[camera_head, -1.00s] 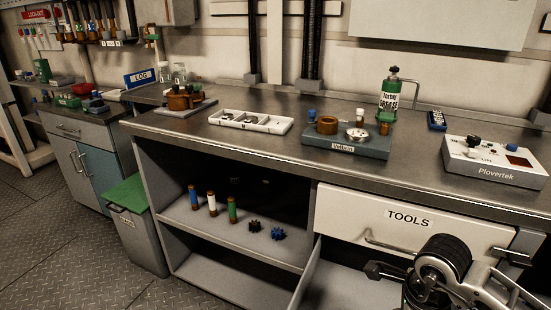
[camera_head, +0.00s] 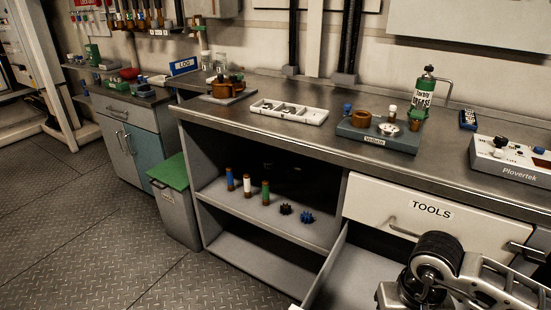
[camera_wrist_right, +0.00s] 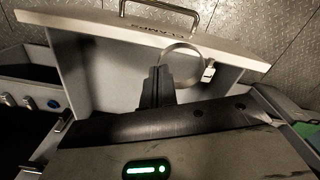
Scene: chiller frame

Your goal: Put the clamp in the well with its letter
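In the right wrist view a thin metal ring clamp (camera_wrist_right: 182,47) with a small pale screw housing stands at the dark fingers of my right gripper (camera_wrist_right: 157,80). The fingers look closed on the left side of the ring, inside or just above an open drawer (camera_wrist_right: 105,70) labelled CLAMPS. In the head view my right arm comes in at the bottom right over the open drawer; its fingers and the clamp are not visible there. A white tray (camera_head: 262,107) with several compartments lies on the bench; no letters are legible on it. My left gripper is out of view.
The TOOLS drawer (camera_head: 400,205) is shut. Several cylinders and two gears sit on the shelf below. Floor (camera_head: 120,240) at left is clear.

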